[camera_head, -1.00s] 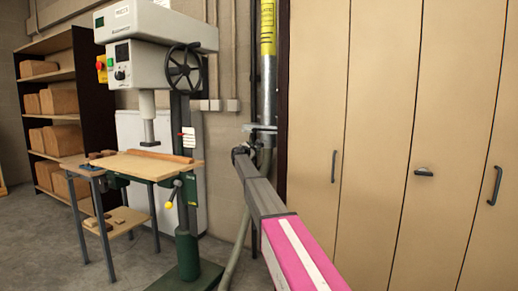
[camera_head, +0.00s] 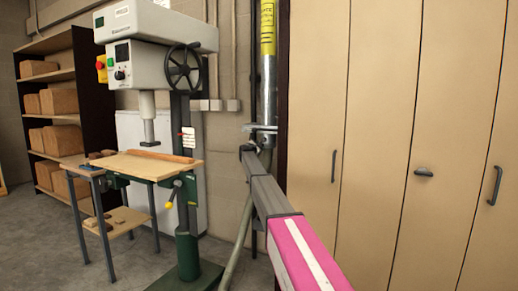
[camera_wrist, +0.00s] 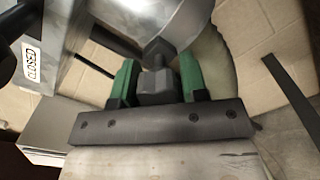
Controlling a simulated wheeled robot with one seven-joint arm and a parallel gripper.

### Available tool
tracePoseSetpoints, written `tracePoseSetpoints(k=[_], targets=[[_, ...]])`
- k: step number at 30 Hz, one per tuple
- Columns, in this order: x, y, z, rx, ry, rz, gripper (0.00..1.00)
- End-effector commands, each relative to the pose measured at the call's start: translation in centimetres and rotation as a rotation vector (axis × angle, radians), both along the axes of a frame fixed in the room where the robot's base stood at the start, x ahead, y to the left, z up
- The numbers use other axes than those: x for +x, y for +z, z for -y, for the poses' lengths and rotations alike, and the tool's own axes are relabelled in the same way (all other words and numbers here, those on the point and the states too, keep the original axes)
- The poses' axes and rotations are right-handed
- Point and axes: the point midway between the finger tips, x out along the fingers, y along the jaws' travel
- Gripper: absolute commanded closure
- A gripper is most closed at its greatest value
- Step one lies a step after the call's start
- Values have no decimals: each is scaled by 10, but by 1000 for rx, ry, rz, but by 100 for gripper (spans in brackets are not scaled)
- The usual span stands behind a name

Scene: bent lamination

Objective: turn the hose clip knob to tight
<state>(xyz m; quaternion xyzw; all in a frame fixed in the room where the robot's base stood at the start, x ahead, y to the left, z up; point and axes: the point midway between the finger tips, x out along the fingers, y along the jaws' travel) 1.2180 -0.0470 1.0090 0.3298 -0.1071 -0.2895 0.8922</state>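In the wrist view my gripper (camera_wrist: 159,78) has its two green fingers on either side of a dark grey block-like knob (camera_wrist: 157,88). The fingers lie very close to the knob's sides; whether both press on it is not clear. The knob sits on a short stem below the metal clip and the round grey pipe (camera_wrist: 200,20). In the head view the clip (camera_head: 262,128) is around the upright metal pipe (camera_head: 268,85). My arm's end (camera_head: 248,150) is just below it; the fingers and knob are hidden there.
A label reading CLOSED (camera_wrist: 30,68) shows at the left of the wrist view. A drill press (camera_head: 150,45) with a wooden table (camera_head: 140,167) stands left, with a shelf of boxes behind. Tan cabinet doors (camera_head: 385,120) fill the right. A flexible hose (camera_head: 237,245) runs down to the floor.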

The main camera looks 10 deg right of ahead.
Motion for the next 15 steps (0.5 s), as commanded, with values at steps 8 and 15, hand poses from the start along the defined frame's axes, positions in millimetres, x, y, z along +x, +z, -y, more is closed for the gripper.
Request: tracePoseSetpoints(k=[8,15], targets=[[0,0,0,22,-1,16,83],[0,0,0,118,-1,86,83]])
